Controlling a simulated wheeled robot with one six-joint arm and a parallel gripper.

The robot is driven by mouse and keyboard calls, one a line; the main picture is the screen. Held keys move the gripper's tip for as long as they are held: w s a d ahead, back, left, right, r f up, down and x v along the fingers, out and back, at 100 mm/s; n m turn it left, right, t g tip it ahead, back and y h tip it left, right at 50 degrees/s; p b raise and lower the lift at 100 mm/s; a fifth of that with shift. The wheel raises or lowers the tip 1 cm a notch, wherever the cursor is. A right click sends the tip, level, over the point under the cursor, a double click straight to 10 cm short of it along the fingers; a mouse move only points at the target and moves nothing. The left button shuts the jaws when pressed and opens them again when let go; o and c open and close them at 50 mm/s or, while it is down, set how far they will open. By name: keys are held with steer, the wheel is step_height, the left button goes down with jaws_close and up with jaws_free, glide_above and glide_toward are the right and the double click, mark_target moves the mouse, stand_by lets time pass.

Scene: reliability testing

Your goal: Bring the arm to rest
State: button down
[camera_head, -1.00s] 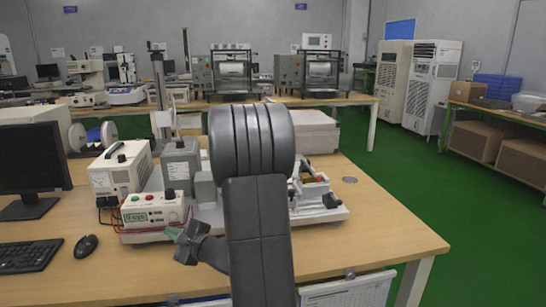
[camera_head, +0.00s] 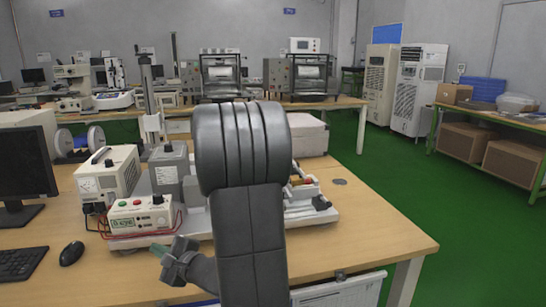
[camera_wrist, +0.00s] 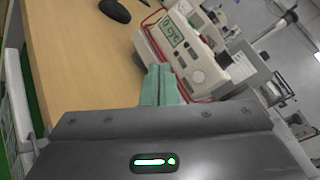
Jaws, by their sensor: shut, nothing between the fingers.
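My gripper (camera_head: 163,250) shows in the head view at the lower left of my dark grey arm, low over the front edge of the wooden bench (camera_head: 370,235). In the wrist view its greenish fingertips (camera_wrist: 161,84) are together with nothing between them. They point toward a white meter box (camera_wrist: 178,45) with a digital display and red leads. This meter (camera_head: 141,216) stands on the bench in the head view, behind the gripper and apart from it. My arm hides part of the test rig on the bench.
A monitor (camera_head: 25,165), keyboard (camera_head: 20,264) and mouse (camera_head: 71,253) are at the left of the bench. A power supply (camera_head: 108,174) stands behind the meter. The bench's right end is clear. Green floor (camera_head: 460,230) lies open to the right.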

steer(key=shift+w, duration=0.1)
steer(key=w, duration=0.1)
steer(key=w+a, duration=0.1)
steer(key=w, duration=0.3)
steer(key=shift+a+f, duration=0.15)
steer(key=shift+f, duration=0.1)
steer(key=shift+b, duration=0.95)
